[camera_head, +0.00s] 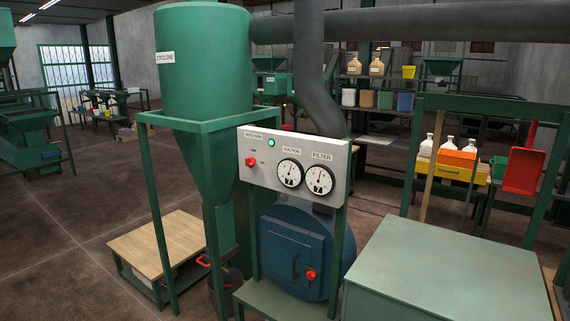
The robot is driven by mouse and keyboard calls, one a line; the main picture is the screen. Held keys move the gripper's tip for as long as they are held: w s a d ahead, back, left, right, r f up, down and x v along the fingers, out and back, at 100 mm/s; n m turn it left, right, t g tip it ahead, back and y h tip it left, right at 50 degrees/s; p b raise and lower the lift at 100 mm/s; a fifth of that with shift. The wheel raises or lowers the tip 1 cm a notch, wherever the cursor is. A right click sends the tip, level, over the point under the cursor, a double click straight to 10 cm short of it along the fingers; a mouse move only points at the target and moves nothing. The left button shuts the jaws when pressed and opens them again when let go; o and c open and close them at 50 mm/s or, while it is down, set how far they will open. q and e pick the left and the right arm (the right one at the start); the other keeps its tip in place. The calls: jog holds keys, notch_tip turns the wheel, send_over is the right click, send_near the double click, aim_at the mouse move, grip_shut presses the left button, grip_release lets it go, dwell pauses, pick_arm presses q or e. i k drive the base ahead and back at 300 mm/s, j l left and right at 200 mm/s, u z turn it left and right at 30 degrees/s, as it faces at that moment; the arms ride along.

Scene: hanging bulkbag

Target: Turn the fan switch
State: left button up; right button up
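A light grey control panel (282,193) stands in front of the green cyclone, on a green frame. On its left side is a red rotary switch (251,162), with small labels around it too small to read. A plate above it (253,135) is also hard to read; it may name the fan. A small green lamp (271,142) on the panel looks lit. To the right are two round white dials, marked suction (290,174) and filter (319,180). Neither of my grippers shows in this view.
The green cyclone (203,60) rises behind the panel. Below is a blue drum (292,250) with a red knob (310,275). A green-grey table (450,275) stands at front right, a low wooden-topped table (155,243) at left. Bare floor (60,250) lies at far left.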

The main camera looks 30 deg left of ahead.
aim_at(251, 162)
jog(key=u, duration=1.45)
